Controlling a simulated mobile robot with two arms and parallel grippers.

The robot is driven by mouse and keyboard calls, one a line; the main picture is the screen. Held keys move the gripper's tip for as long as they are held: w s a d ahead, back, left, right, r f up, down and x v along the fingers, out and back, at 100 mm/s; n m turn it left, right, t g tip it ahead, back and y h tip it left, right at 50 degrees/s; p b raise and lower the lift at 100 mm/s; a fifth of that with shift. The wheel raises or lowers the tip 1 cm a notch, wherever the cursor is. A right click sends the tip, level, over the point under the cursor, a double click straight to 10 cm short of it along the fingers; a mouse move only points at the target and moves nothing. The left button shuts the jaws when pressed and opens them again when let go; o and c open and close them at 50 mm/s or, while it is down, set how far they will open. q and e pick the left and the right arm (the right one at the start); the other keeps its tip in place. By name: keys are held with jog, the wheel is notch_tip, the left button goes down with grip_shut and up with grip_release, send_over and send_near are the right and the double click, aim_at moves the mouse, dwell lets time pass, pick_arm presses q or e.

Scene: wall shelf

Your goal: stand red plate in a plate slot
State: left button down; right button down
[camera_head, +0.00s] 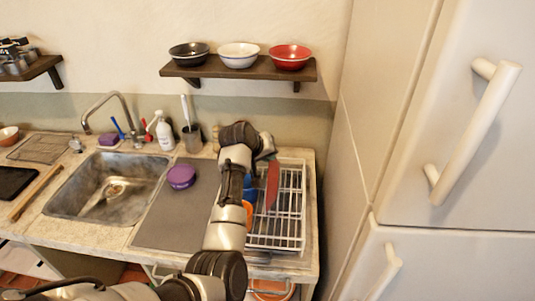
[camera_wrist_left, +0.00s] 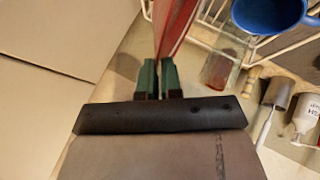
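The red plate (camera_head: 272,184) is upright, seen nearly edge-on, over the white wire dish rack (camera_head: 289,236) in the head view. My left gripper (camera_head: 269,147) is at the plate's far end. In the left wrist view, the green fingertips of the gripper (camera_wrist_left: 158,72) are closed on the edge of the red plate (camera_wrist_left: 178,27). The rack wires (camera_wrist_left: 208,38) show beside it. I cannot tell whether the plate's lower edge sits in a slot or hangs above it. My right gripper is in neither view.
A blue mug (camera_wrist_left: 268,14) and an orange item (camera_head: 248,212) are in the rack's left part, partly behind my arm. A drinking glass (camera_wrist_left: 218,68) is near the gripper. The fridge (camera_head: 440,150) stands close on the right. A purple bowl (camera_head: 181,177) lies on the grey mat (camera_head: 170,222).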

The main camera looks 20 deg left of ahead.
pick_arm(q)
jog(key=shift+f, duration=0.1)
jog(key=c, duration=1.2)
grip_release()
jog(key=shift+s, duration=0.1)
jog(key=shift+b+v, duration=1.35)
jog(key=shift+v, duration=4)
